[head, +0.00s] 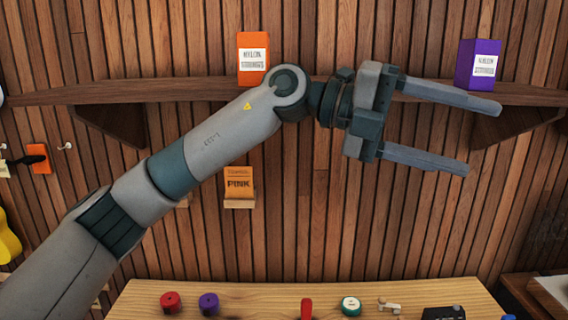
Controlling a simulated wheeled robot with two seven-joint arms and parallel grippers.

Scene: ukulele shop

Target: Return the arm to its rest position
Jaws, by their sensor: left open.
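My left arm (226,134) comes in from the lower left and reaches up across the middle of the head view. My left gripper (484,138) is at the upper right with its two fingers apart and nothing between them. It points right, in front of the wooden shelf and slatted wall. My right gripper is not in view.
A wooden shelf (190,90) holds an orange box (252,59) and a purple box (478,65). An orange pack (239,182) sits on a small wall ledge. A wooden table (255,294) below bears a red spool (171,302), a purple spool (208,303) and other small things.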

